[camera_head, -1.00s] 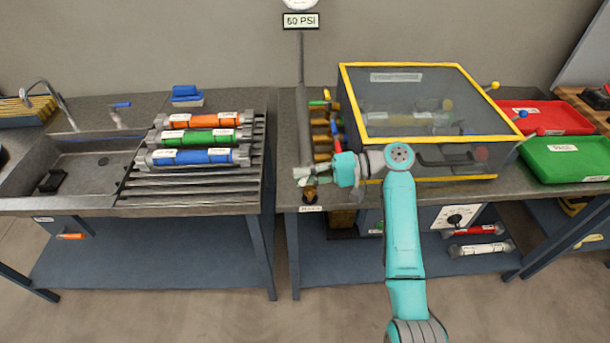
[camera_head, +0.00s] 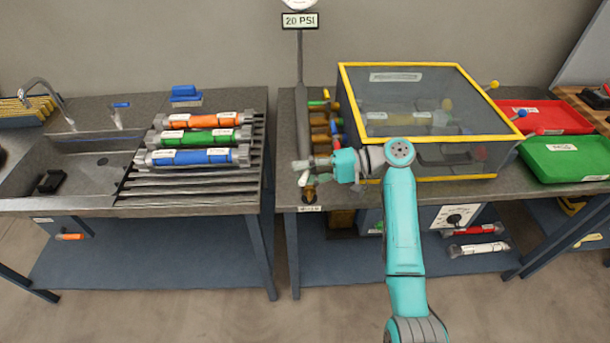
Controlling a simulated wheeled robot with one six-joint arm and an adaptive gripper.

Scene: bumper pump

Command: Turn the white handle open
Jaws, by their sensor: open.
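My gripper (camera_head: 301,171) is open at the front left of the pump bench, with its fingers pointing left. It is just above a brass fitting (camera_head: 309,193) at the bench's front edge. The white handle cannot be told apart clearly from the pale fingers there, so its angle and any contact are unclear. A row of brass valves (camera_head: 319,120) runs back along the left side of the grey box. A green handle (camera_head: 318,104) and a red handle (camera_head: 337,144) show on this row. The sign (camera_head: 300,20) above reads 20 PSI.
A grey box with a yellow-edged clear lid (camera_head: 430,65) stands right of my gripper. Red (camera_head: 545,117) and green (camera_head: 570,158) trays lie further right. A sink (camera_head: 75,165) and a rack with orange, green and blue cylinders (camera_head: 195,157) are on the left bench.

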